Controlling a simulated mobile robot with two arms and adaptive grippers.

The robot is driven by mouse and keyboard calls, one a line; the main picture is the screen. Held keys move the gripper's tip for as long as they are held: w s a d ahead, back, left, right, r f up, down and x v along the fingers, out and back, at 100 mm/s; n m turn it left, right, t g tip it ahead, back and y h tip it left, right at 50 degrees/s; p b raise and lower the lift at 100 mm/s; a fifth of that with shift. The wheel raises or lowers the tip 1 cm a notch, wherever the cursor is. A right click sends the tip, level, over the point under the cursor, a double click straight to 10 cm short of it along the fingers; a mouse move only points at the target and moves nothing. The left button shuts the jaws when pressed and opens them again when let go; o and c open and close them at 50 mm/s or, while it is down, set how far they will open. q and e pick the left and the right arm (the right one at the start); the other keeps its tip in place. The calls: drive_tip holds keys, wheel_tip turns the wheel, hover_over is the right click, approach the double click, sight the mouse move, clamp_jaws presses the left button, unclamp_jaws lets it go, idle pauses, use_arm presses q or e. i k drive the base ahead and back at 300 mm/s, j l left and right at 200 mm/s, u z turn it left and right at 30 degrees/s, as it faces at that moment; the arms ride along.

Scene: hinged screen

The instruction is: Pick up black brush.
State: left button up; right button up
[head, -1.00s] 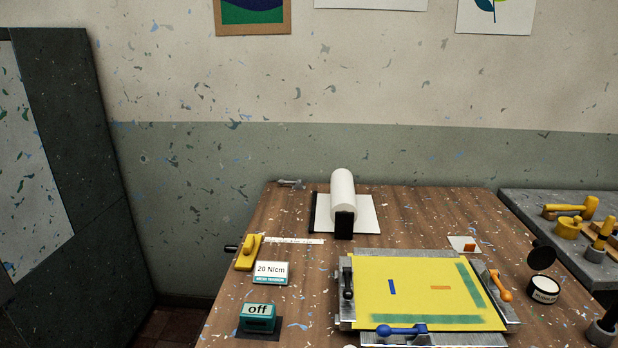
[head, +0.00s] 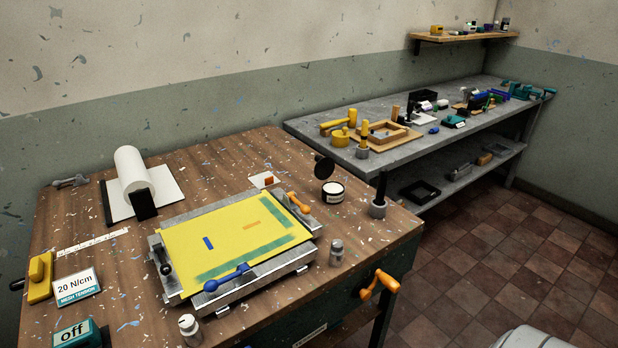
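A slim black upright item (head: 381,187), which looks like the black brush, stands in a small grey round holder (head: 377,211) at the right corner of the wooden table (head: 235,165). Its lower end is hidden inside the holder. Neither of my grippers shows in the head view.
A yellow screen in a metal frame (head: 163,290) lies mid-table. Near the holder are a white jar (head: 333,196), a tilted black disc (head: 324,168) and a small grey bottle (head: 336,252). An orange handle (head: 380,284) sticks out in front. Open floor (head: 500,260) lies right.

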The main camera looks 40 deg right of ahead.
sight(384, 173)
drive_tip(key=z, duration=1.65)
